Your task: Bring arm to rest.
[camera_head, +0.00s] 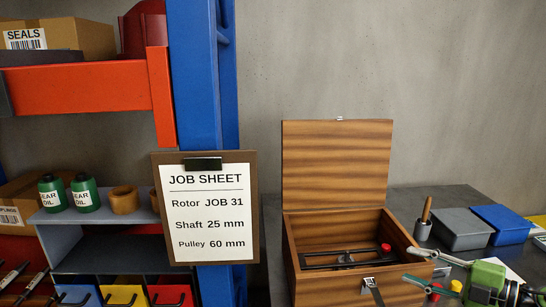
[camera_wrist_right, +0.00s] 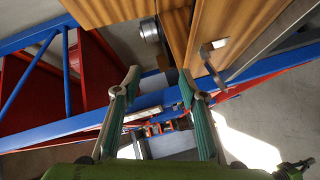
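My right gripper (camera_head: 408,264) is at the lower right of the head view, just right of the open wooden case. Its two fingers are apart with nothing held between them. The right wrist view also shows the spread green-padded fingers of this gripper (camera_wrist_right: 160,80), with wooden panels beyond the tips. The wooden case (camera_head: 292,262) has its lid (camera_head: 337,165) raised upright. A black tool (camera_head: 320,258) lies inside it, beside a red knob (camera_head: 386,247). I cannot tell whether the gripper touches the case. My left gripper is not in view.
Grey (camera_head: 461,230) and blue (camera_head: 503,222) boxes and a cup with a wooden handle (camera_head: 423,230) stand on the dark bench behind my right gripper. A job sheet (camera_head: 208,210) hangs on the blue rack post at left. Free space lies above the bench.

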